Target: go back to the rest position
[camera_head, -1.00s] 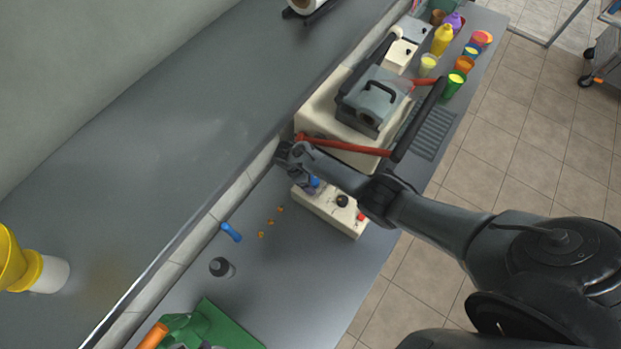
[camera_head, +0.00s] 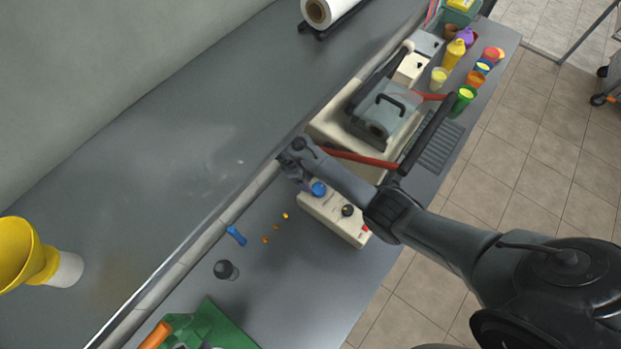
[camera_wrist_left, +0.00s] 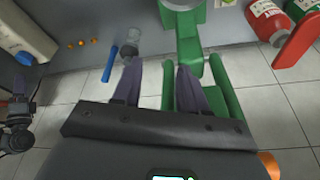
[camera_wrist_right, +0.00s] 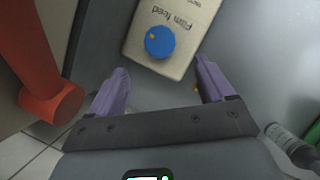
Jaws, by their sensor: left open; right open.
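My right arm reaches in from the right in the head view, and its gripper (camera_head: 294,172) is partly hidden by its own wrist beside the cream machine. In the right wrist view the right gripper (camera_wrist_right: 160,85) is open and empty, with a cream box with a blue knob (camera_wrist_right: 160,42) marked "Film feed" beyond its fingers. My left gripper (camera_wrist_left: 155,75) is open in the left wrist view, with nothing between its fingertips. Behind its fingers are a green press (camera_wrist_left: 190,40), a clear bottle (camera_wrist_left: 133,42) and a blue tool (camera_wrist_left: 109,64). The left arm is not in the head view.
The cream machine (camera_head: 335,130) has a red and black lever (camera_head: 365,158) near my right arm. Colored cups (camera_head: 462,98) and a yellow bottle (camera_head: 454,54) stand at the far end. A dark bottle (camera_head: 226,270) and small orange bits (camera_head: 276,228) lie nearer.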

